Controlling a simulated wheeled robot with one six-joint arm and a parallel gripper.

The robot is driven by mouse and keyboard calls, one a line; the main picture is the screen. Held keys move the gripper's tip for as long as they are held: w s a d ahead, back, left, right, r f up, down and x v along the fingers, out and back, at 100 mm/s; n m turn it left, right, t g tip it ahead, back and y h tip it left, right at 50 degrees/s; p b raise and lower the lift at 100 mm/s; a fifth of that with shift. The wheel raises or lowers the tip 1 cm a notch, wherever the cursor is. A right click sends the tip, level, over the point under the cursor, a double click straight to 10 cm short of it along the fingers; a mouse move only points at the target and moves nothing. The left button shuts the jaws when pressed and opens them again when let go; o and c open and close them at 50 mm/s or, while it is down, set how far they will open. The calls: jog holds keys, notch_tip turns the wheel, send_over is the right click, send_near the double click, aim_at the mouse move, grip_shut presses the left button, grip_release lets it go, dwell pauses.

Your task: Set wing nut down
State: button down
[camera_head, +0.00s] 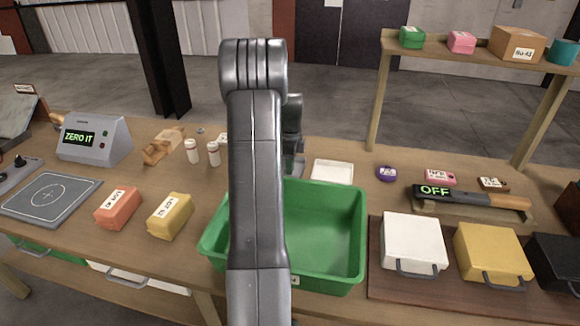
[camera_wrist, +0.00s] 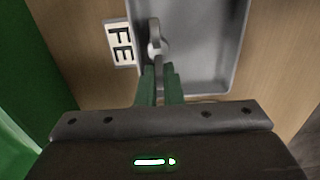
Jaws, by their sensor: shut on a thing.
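My gripper (camera_wrist: 160,86) has green fingers that are shut on the wing nut (camera_wrist: 156,40), a small grey metal piece, in the wrist view. The wing nut is over the left side of a grey metal tray (camera_wrist: 215,50), near its left rim. I cannot tell whether it touches the tray floor. A white label reading "FE" (camera_wrist: 120,43) lies beside the tray on the left. In the head view my arm hides the gripper tips, the wing nut and most of that spot.
A green bin (camera_head: 340,283) stands on the near side of the bench, and its wall shows left in the wrist view. A white tray (camera_head: 332,172) lies right of my arm. White bottles (camera_head: 192,151) stand to the left. A detector wand reading "OFF" (camera_head: 480,197) lies right.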

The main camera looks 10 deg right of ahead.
jog(key=shift+f, duration=0.35)
jog(key=shift+f, duration=0.1)
jog(key=shift+f, duration=0.15)
jog(key=c, duration=1.8)
grip_release()
jog(key=shift+c, duration=0.2)
notch_tip(320, 180, up, 12)
jog(key=shift+r, duration=0.25)
